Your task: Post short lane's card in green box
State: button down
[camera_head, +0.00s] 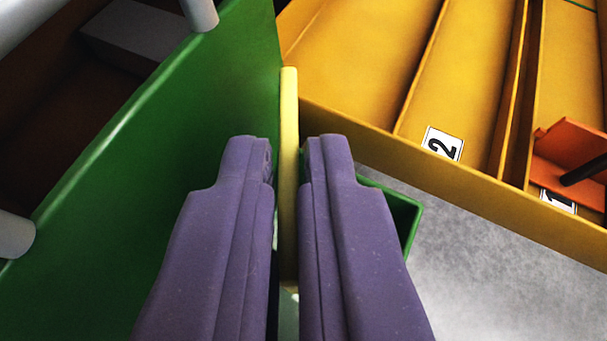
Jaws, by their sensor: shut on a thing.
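My gripper (287,150) has two purple fingers, shut on a thin pale-yellow card (289,100). The card is seen almost edge-on and stands up between the fingers, its top end above their tips. No marking on its face can be read. A small green box (405,215) shows partly behind and right of the right finger; the fingers hide much of it. I cannot tell whether the card's lower end is in or above it. Yellow lanes lie at upper right, with number plates 2 (442,144) and 1 (558,201); their far ends are out of view.
A large green panel (190,120) stands close on the left, with a dark space, a grey block (135,38) and pale round posts beyond its edge. An orange piece (570,150) with a dark rod sits in lane 1. Bare grey floor (480,270) lies at lower right.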

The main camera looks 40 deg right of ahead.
aim_at(291, 292)
jog(key=shift+w+d, duration=0.1)
jog(key=shift+w, duration=0.05)
jog(key=shift+f+b, duration=0.3)
jog(key=shift+b, duration=0.05)
notch_tip(291, 292, down, 5)
jog(key=b, duration=0.5)
jog(key=shift+f+b, duration=0.2)
jog(key=shift+b, duration=0.1)
jog(key=shift+r, duration=0.1)
jog(key=c, duration=1.1)
grip_release()
jog(key=shift+c, duration=0.2)
